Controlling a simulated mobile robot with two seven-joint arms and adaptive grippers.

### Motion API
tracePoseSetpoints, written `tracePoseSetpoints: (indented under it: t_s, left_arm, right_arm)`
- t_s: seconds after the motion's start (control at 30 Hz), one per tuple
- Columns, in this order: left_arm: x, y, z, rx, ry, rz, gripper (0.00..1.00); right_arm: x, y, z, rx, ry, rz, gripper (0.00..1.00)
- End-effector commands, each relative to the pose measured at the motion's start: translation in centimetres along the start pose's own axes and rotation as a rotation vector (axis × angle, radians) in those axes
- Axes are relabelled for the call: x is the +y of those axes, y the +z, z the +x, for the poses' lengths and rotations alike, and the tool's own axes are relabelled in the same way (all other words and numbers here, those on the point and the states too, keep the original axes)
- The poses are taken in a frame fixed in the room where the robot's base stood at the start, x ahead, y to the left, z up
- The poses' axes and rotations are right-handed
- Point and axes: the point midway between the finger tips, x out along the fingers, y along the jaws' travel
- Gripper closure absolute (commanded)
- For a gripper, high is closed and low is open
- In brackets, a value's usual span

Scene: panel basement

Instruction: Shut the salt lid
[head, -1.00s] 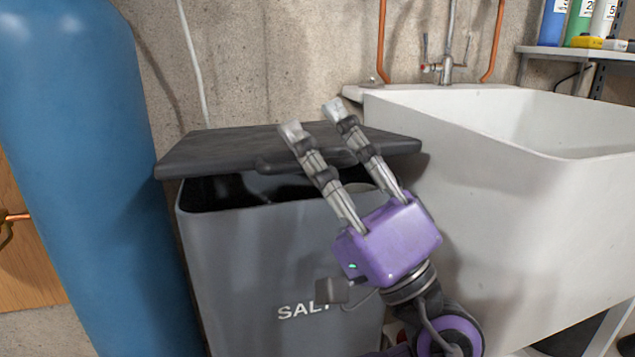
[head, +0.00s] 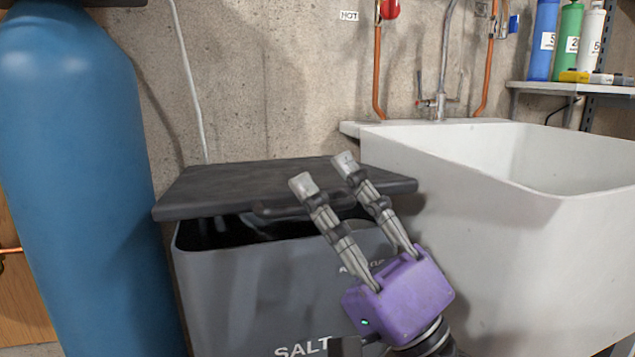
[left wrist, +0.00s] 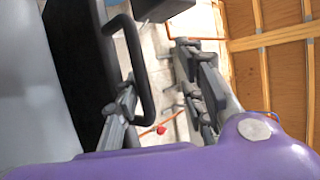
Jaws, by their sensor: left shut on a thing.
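The grey salt bin (head: 240,290) stands between the blue tank and the white sink, with "SALT" on its front. Its dark flat lid (head: 235,185) is partly raised, with a dark gap between its front edge and the bin's rim. A dark bar handle (head: 280,210) runs along the lid's front; it also shows as a loop in the left wrist view (left wrist: 148,75). My left gripper (head: 323,173), purple with grey fingers, is at the right part of the handle, shut on it; the exact contact is partly hidden by the fingers. My right gripper is not in view.
The blue tank (head: 75,190) stands close on the bin's left. The white sink (head: 480,230) stands close on its right, near my left gripper. A concrete wall (head: 270,80) with pipes is behind. A shelf (head: 560,88) with bottles is at upper right.

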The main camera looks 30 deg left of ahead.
Motion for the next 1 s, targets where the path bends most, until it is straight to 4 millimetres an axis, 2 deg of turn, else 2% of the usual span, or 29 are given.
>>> tracePoseSetpoints:
  t_s: [0.7,1.0]
  left_arm:
    - [1.3,-0.3,-4.9,0.006,-0.004,-0.002,0.71]
    - [1.6,-0.2,-5.6,0.003,-0.004,-0.002,0.71]
  right_arm:
    - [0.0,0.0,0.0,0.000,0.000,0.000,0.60]
    - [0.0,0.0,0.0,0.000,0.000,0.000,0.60]
